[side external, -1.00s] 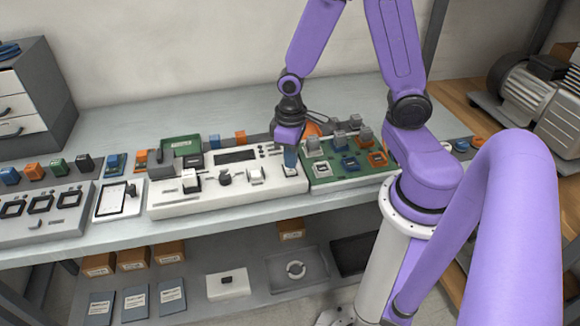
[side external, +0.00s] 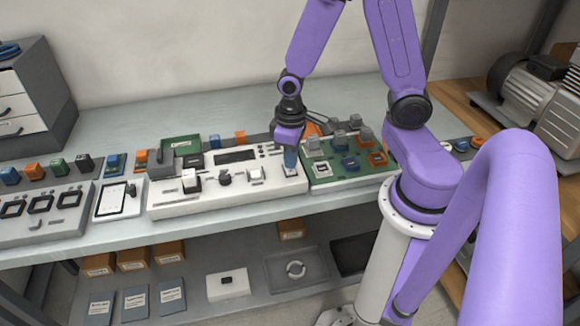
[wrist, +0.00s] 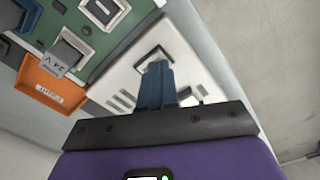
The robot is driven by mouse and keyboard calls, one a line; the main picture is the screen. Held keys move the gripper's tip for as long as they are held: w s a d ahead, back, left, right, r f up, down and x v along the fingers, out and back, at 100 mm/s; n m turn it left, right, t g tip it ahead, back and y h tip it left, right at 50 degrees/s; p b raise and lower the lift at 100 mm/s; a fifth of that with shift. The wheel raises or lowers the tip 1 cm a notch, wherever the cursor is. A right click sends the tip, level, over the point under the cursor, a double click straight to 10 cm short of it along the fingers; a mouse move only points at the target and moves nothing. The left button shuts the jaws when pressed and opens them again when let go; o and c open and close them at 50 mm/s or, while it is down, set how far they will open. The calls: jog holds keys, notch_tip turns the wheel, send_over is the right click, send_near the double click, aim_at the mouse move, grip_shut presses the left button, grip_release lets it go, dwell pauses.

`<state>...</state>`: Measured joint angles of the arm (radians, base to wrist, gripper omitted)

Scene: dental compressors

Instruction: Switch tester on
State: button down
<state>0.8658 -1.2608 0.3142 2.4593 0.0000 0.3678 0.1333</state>
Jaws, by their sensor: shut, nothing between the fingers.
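The tester is a long white box (side external: 240,184) on the bench, with a dark display, a round knob and a white-and-black block on its top. My gripper (side external: 290,166) is shut and empty, pointing down over the right end of the tester. In the wrist view, its blue fingers (wrist: 157,84) are together over a small dark-framed square switch (wrist: 152,56) on the white panel. The fingertips are at the switch and hide part of it. I cannot tell whether they touch it or which way the switch is set.
A green board (side external: 345,172) with several grey, blue and orange sockets stands right beside the tester. A white tablet-like device (side external: 119,200) lies to its left. An orange labelled part (wrist: 52,88) is near the gripper. A shelf below holds boxes.

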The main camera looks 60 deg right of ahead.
aim_at(291, 173)
jog(key=shift+f, duration=0.85)
dwell(0.4)
jog(key=shift+r, duration=3.5)
jog(key=s+a+r+n, duration=0.3)
jog(key=s+n, duration=0.1)
jog(key=s, duration=0.3)
jog(key=s+a+r+n, duration=0.3)
jog(key=s+r+n, duration=0.1)
jog(key=s, duration=0.3)
jog(key=shift+a+n, duration=0.2)
jog(key=shift+n, duration=0.6)
